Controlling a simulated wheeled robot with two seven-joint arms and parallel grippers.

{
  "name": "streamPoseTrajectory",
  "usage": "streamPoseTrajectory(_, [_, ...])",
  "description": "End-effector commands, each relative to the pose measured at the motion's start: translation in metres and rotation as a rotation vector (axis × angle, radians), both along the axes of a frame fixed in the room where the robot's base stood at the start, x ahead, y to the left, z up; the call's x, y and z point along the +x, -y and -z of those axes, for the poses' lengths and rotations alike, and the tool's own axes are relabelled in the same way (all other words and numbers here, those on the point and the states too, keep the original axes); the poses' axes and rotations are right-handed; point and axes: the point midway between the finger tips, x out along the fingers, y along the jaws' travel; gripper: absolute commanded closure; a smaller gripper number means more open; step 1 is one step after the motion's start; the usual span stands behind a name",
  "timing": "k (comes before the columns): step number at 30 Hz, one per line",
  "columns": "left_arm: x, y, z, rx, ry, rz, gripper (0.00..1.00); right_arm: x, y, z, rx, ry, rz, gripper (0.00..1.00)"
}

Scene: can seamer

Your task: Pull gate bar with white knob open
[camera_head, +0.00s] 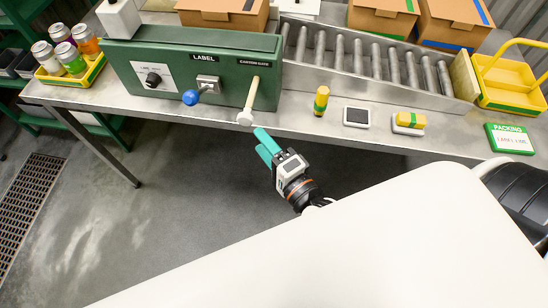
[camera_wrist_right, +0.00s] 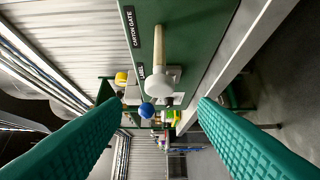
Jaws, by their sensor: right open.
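The gate bar (camera_head: 252,94) is a pale rod on the right end of the green panel (camera_head: 130,60), below a small black label. Its white knob (camera_head: 245,118) hangs at the lower end, over the table's front edge. My right gripper (camera_head: 264,141) is just below and to the right of the knob, apart from it. In the right wrist view, the two teal fingers (camera_wrist_right: 155,106) are spread wide with nothing between them. The white knob (camera_wrist_right: 163,80) and the bar (camera_wrist_right: 159,45) show ahead, beyond the fingertips. My left gripper is not in view.
A blue knob (camera_head: 190,97) on a lever and a black dial (camera_head: 153,79) sit left on the panel. The floor before the table is clear.

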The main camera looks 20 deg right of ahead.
Motion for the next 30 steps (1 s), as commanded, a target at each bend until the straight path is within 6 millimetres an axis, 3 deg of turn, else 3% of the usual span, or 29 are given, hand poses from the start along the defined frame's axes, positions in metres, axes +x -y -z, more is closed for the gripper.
streamPoseTrajectory(3, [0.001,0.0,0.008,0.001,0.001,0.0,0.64,-0.021,0.004,0.003,-0.001,-0.003,-0.001,0.46])
streamPoseTrajectory(9, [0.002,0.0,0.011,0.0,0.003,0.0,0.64,-0.037,0.007,0.001,0.0,-0.001,-0.001,0.46])
streamPoseTrajectory(26, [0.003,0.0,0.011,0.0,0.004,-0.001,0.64,-0.038,0.007,0.0,0.0,0.0,0.0,0.46])
streamPoseTrajectory(30, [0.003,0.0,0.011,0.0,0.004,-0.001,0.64,-0.036,0.005,0.021,-0.049,-0.031,-0.009,0.46])
